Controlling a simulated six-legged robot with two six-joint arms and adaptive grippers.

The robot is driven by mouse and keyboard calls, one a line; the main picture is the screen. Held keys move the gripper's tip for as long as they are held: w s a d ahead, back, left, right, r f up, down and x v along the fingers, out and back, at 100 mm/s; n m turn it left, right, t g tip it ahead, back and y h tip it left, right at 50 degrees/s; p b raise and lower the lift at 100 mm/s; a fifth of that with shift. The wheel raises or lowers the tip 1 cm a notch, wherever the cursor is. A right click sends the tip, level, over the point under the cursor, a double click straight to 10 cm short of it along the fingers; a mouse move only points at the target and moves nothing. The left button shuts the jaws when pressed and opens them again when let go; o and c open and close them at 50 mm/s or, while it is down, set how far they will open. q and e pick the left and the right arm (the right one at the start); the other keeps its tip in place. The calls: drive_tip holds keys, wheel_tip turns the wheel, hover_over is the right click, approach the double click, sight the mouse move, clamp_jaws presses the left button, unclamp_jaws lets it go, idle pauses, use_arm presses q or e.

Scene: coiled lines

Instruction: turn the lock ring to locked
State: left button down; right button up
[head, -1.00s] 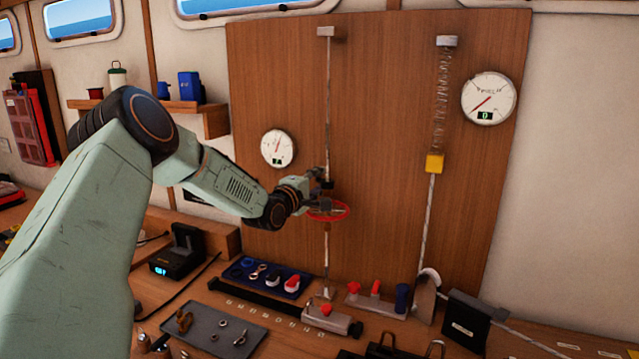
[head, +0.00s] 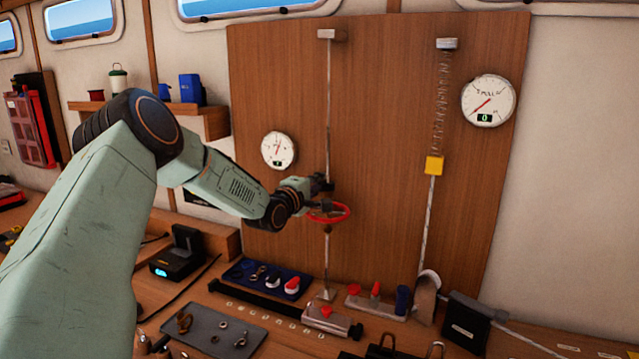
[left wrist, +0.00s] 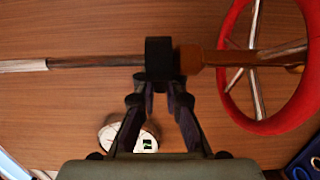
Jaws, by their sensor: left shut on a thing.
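A vertical rod or line (head: 329,100) runs down the wooden board, with a red spoked handwheel (head: 328,213) around it. In the left wrist view the handwheel (left wrist: 230,65) stands beside a brown barrel (left wrist: 215,58). A black ring (left wrist: 159,55), apparently the lock ring, sits around the line at the barrel's end. My left gripper (head: 325,187) is just above the handwheel; in the left wrist view its fingers (left wrist: 160,84) are shut on the black ring. The ring's marks, if any, cannot be read. My right gripper is not in view.
A round gauge (head: 278,150) is left of the line and another gauge (head: 489,100) is at the upper right. A yellow block (head: 434,165) hangs under a spring. A blue tray (head: 262,278), a grey tray (head: 213,331) and a red-knobbed clamp (head: 327,315) occupy the bench below.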

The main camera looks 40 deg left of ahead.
use_arm(q)
drive_tip(key=shift+w+m+h+b, duration=0.15)
drive_tip(key=shift+m+h+b, duration=0.25)
drive_tip(key=shift+h+b, duration=0.25)
drive_tip(key=m+h, duration=0.1)
drive_tip(key=h, duration=0.1)
drive_tip(key=m+h, duration=0.1)
drive_tip(key=h, duration=0.1)
drive_tip(key=shift+w+d+m+p, duration=0.2)
drive_tip(key=shift+w+m+p, duration=0.1)
drive_tip(key=shift+w+p, duration=0.05)
drive_tip(key=c, duration=1.4)
unclamp_jaws()
drive_tip(key=shift+d, duration=0.1)
